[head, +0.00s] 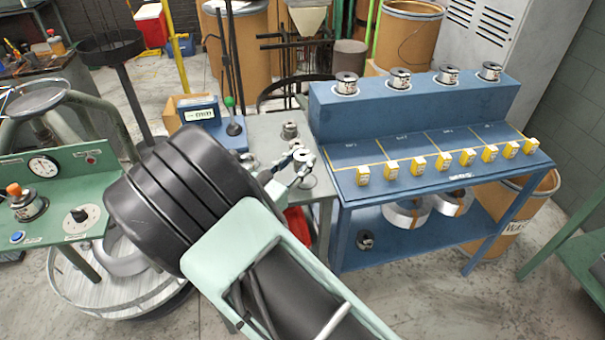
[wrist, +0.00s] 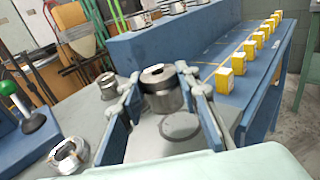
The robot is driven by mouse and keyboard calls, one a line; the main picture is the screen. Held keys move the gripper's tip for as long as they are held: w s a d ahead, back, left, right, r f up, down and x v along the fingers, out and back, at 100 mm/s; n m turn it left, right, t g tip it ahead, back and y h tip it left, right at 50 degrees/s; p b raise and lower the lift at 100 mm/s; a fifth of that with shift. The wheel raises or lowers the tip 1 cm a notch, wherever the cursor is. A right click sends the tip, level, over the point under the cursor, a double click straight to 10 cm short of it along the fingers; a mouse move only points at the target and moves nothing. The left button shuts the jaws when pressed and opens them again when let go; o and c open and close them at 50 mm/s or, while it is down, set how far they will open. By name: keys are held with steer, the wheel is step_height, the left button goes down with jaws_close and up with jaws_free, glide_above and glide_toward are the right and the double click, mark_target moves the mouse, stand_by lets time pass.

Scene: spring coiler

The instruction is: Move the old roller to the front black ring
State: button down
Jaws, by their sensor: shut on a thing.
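My gripper (head: 301,163) is over the grey tabletop, left of the blue bench. The roller also shows in the head view (head: 303,155). A thin black ring (wrist: 180,127) is drawn on the grey tabletop, just below the held roller in the wrist view and partly hidden by it. Whether the roller's base touches the top is hard to tell. Another roller (wrist: 107,83) stands on the same top, farther back; it also shows in the head view (head: 290,131).
A silver part (wrist: 68,153) lies on the grey top near the blue instrument box (head: 200,112) and green-knobbed lever (head: 233,128). A green machine panel (head: 60,195) stands left.

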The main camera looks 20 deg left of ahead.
steer(key=shift+d+f, duration=0.3)
steer(key=shift+f, duration=0.8)
steer(key=shift+d+f, duration=0.15)
steer(key=shift+f, duration=0.75)
steer(key=c, duration=1.5)
jaws_free()
steer(key=shift+f, duration=0.1)
steer(key=shift+o, duration=0.2)
steer(key=v, duration=1.2)
steer(key=shift+b, duration=0.35)
steer(key=shift+w, duration=0.1)
